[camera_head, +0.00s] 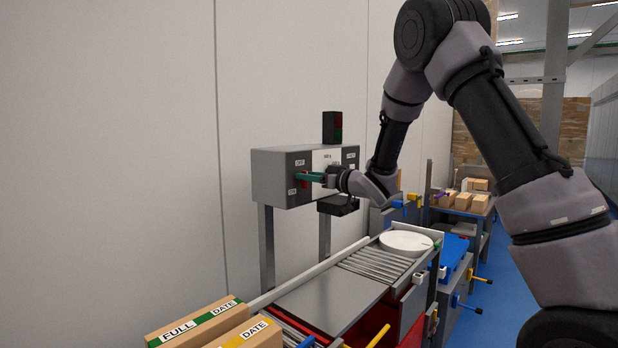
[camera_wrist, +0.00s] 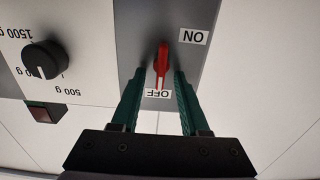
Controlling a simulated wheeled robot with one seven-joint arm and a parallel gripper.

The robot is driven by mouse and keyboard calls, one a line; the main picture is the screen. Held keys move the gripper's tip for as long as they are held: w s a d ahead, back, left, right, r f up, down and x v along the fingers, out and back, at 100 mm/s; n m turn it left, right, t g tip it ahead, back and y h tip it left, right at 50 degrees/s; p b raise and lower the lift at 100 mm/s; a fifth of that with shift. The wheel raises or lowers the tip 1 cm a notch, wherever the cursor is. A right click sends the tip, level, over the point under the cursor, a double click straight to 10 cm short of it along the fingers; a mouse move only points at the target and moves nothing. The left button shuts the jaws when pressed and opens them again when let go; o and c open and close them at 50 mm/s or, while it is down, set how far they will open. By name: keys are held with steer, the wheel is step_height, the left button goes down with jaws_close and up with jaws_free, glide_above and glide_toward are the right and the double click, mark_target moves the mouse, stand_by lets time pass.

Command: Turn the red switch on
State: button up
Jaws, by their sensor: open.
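The red switch (camera_wrist: 162,60) is a small lever on the grey face of a control box (camera_head: 272,178). In the wrist view its lever points down toward the OFF label (camera_wrist: 158,93), and the ON label (camera_wrist: 193,37) is off to its upper right. In the head view the switch (camera_head: 304,183) is partly hidden by my green fingers. My gripper (camera_wrist: 159,75) is open, with one finger on each side of the lever. Small gaps seem to show beside the lever; I cannot tell whether either finger touches it. It also shows in the head view (camera_head: 309,177).
A black knob (camera_wrist: 45,59) with gram markings and a dark red square part (camera_wrist: 45,112) are beside the switch. A dark signal lamp (camera_head: 332,127) tops the box. Below are a roller conveyor (camera_head: 375,265), a white round plate (camera_head: 406,243) and cartons (camera_head: 195,320).

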jaws_close()
steer(key=shift+s+n, duration=0.15)
steer(key=shift+n, duration=0.65)
steer(key=n, duration=0.4)
steer(key=f+n, duration=0.1)
steer(key=n, duration=0.7)
steer(key=shift+s+a+f, duration=0.25)
steer(key=shift+s, duration=0.15)
steer(key=shift+f+n, duration=0.15)
steer(key=shift+n, duration=1.85)
steer(key=shift+d, duration=0.1)
